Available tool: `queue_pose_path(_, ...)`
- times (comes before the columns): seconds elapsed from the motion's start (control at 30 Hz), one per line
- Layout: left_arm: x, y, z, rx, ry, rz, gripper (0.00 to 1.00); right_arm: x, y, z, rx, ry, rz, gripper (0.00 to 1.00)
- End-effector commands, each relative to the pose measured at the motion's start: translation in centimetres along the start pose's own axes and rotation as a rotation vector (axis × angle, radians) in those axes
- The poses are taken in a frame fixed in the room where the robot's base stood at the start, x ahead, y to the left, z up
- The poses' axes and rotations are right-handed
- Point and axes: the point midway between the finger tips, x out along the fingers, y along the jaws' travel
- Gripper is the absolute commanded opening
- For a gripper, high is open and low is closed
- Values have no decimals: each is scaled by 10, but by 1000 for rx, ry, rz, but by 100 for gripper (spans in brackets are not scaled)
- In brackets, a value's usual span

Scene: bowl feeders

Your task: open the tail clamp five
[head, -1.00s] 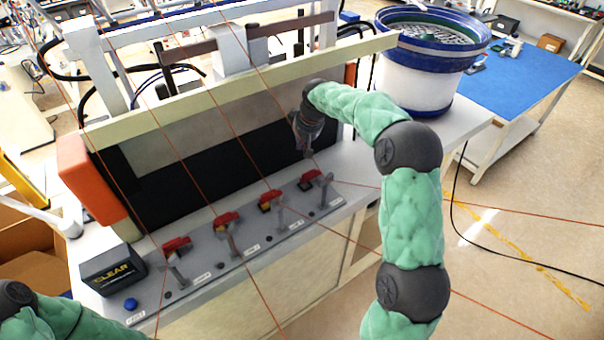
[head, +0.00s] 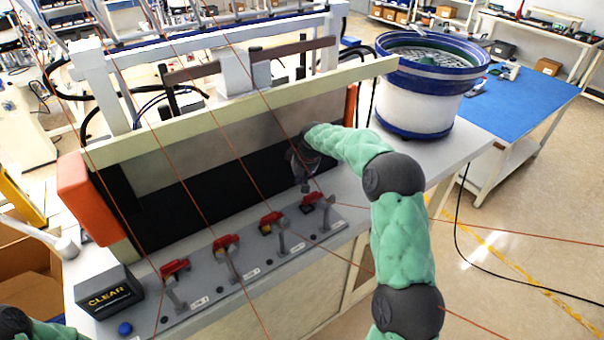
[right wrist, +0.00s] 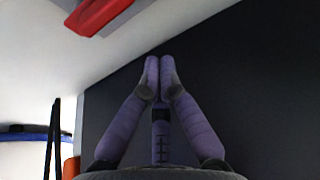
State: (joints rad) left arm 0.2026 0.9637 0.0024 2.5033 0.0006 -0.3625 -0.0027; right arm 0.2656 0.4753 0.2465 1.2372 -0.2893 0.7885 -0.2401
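Several red-handled clamps stand in a row on a grey strip (head: 205,290) along the bench front: one at the left (head: 174,268), a second (head: 226,243), a third (head: 271,220) and one at the right end (head: 314,200). Their labels are too small to read, so I cannot tell which is tail clamp five. My right gripper (head: 304,186) points down just behind the right-end clamp, seemingly apart from it. In the right wrist view its fingertips (right wrist: 159,70) meet with nothing between them. A red piece (right wrist: 100,12), likely a clamp handle, shows at the upper left. My left gripper is out of view.
A black panel (head: 190,195) and a pale beam (head: 230,105) stand behind the clamps. A black CLEAR box (head: 108,292) and blue button (head: 125,328) are at the left end. A blue-rimmed bowl feeder (head: 425,85) stands at the right.

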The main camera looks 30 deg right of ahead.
Motion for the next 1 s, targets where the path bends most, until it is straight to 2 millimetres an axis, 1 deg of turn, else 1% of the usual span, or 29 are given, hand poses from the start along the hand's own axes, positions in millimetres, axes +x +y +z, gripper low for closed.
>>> queue_pose_path(0.03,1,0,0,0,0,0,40,9,0,0,0,0,0,0)
queue_pose_path(0.23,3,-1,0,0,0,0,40,37,0,0,0,-1,0,0)
queue_pose_path(0.33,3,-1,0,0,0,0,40,30,1,9,2,2,2,0)
queue_pose_path(0.6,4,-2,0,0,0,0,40,23,0,32,1,1,1,0)
queue_pose_path(0.8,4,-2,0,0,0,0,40,21,0,37,0,2,1,0)
queue_pose_path(1.0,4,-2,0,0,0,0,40,21,0,38,0,1,1,0)
